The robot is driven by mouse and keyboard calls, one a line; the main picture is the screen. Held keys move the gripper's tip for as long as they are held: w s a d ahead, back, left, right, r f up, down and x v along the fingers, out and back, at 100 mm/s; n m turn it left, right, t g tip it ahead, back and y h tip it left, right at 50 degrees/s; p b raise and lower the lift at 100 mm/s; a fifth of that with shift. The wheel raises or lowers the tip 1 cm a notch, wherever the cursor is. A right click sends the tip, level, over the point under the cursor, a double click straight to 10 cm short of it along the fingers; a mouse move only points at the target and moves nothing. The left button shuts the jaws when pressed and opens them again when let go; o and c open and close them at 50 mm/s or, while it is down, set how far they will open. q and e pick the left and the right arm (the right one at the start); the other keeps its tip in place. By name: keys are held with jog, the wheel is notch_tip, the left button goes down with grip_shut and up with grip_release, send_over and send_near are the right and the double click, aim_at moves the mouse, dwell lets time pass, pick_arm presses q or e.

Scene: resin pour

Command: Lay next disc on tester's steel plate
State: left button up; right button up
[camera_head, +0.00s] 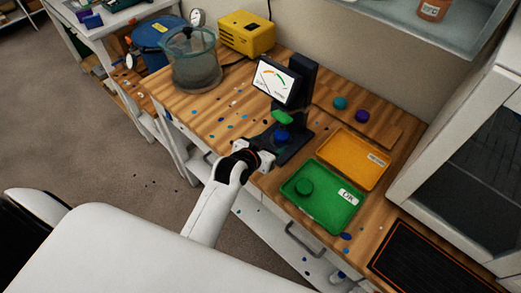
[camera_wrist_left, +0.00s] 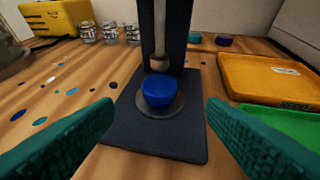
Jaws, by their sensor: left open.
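A blue disc (camera_head: 282,136) sits on the tester's round steel plate (camera_wrist_left: 176,109). In the left wrist view the blue disc (camera_wrist_left: 158,90) is under the tester's ball-tipped probe (camera_wrist_left: 159,62), with a small gap between them. My left gripper (camera_head: 265,153) is at the near side of the tester's dark base (camera_head: 293,150). In the left wrist view my left gripper (camera_wrist_left: 160,112) is open and empty, its teal fingers to either side of the plate and short of the disc. A teal disc (camera_head: 340,103) and a purple disc (camera_head: 362,116) lie behind the tester. My right gripper is out of view.
The tester's dial (camera_head: 272,80) stands above the bench. A clear pot (camera_head: 192,65) and yellow box (camera_head: 246,34) stand at the back left.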

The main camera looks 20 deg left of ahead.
pick_arm(q)
jog(key=shift+v, duration=2.5)
